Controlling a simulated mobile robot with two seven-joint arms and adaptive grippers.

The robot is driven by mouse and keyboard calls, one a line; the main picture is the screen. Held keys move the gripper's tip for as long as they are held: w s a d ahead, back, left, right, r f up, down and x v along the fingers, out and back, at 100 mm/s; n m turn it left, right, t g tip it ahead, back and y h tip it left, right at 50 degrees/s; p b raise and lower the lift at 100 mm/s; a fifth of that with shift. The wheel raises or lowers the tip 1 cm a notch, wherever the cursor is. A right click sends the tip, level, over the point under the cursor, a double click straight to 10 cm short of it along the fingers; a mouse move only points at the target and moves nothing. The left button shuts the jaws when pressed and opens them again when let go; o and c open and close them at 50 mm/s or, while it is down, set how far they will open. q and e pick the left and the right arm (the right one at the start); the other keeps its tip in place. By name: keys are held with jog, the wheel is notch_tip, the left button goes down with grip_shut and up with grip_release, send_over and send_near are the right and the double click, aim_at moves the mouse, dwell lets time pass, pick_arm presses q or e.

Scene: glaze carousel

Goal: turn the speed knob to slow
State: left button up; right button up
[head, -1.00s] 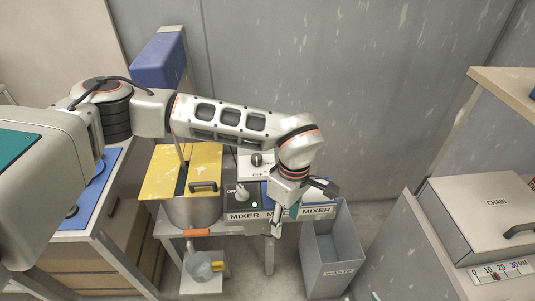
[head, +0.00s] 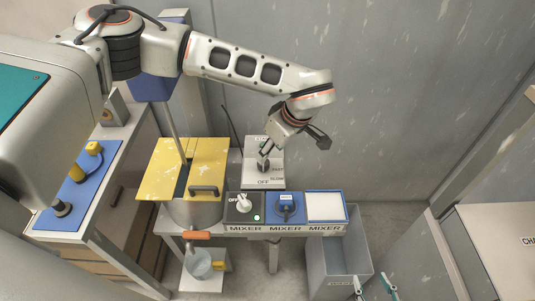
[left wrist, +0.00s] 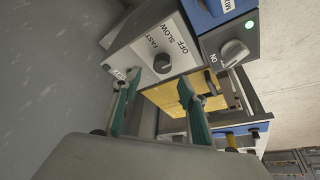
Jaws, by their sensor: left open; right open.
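The speed knob (left wrist: 162,63) is a dark round knob on a pale control box (left wrist: 178,58), with FAST, SLOW and OFF printed around it. The box also shows in the head view (head: 250,174) behind the mixer panels, where the gripper covers part of the knob. I cannot tell which word the knob points to. My left gripper (head: 265,152) is open over the box; in the left wrist view its teal fingers (left wrist: 156,80) are spread, with the knob beyond the gap and no clear contact. My right gripper (head: 375,285) is open and empty at the bottom right.
A pot with a yellow lid (head: 172,168) stands left of the box. In front are a mixer panel with a white knob (head: 243,203) and green light, and a blue switch panel (head: 286,216). A grey bin (head: 335,275) is at the right. A wall rises behind.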

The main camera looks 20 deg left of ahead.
aim_at(263, 166)
pick_arm(q)
jog(key=shift+s+x, duration=0.1)
jog(key=shift+x, duration=1.6)
jog(key=shift+s+x, duration=0.15)
jog(key=shift+x, duration=1.6)
jog(key=shift+a, duration=0.1)
jog(key=c, duration=1.1)
